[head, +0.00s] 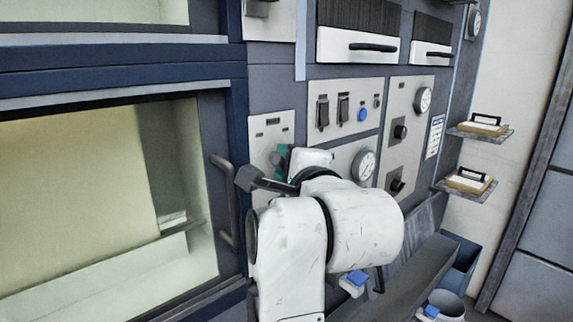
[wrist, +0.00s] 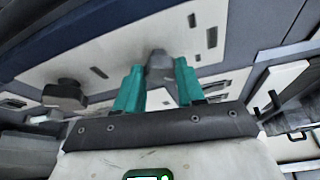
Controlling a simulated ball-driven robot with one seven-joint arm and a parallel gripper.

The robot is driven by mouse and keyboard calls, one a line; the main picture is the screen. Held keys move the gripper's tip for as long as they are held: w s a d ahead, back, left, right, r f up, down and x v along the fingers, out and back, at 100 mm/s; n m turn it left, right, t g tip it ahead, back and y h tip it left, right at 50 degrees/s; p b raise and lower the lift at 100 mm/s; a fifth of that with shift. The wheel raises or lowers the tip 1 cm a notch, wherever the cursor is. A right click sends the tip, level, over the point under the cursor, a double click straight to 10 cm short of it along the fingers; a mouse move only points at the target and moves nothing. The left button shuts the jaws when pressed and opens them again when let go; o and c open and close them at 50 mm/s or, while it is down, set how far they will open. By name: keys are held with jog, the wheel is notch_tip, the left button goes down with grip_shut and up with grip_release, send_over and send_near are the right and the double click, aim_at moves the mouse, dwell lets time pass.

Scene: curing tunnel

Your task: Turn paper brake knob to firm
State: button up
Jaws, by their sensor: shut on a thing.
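My gripper (head: 279,158) reaches the narrow light panel (head: 284,131) right of the large window. Its teal fingers show partly there, and my white arm hides the lower part of the panel. In the wrist view my gripper (wrist: 160,83) has its two teal fingers on either side of a dark grey knob (wrist: 160,62) on the panel, shut on it. No label by this knob is readable, so I cannot tell its setting or confirm that it is the paper brake knob. Another dark knob (wrist: 65,93) sits to its left in the wrist view, clear of the fingers.
A door handle (head: 226,200) stands just left of the panel. To the right are switches and a blue button (head: 362,115), a gauge (head: 365,165) and two black knobs, the upper one (head: 400,131) clear of my arm. Shelves (head: 481,132) and a blue bin (head: 461,262) are farther right.

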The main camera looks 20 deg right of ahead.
jog(key=shift+f, duration=0.1)
jog(key=o, duration=1)
jog(key=shift+o, duration=0.2)
jog(key=s+b, duration=0.2)
jog(key=s, duration=0.8)
jog(key=shift+s+a+r, duration=0.35)
jog(key=shift+r, duration=0.05)
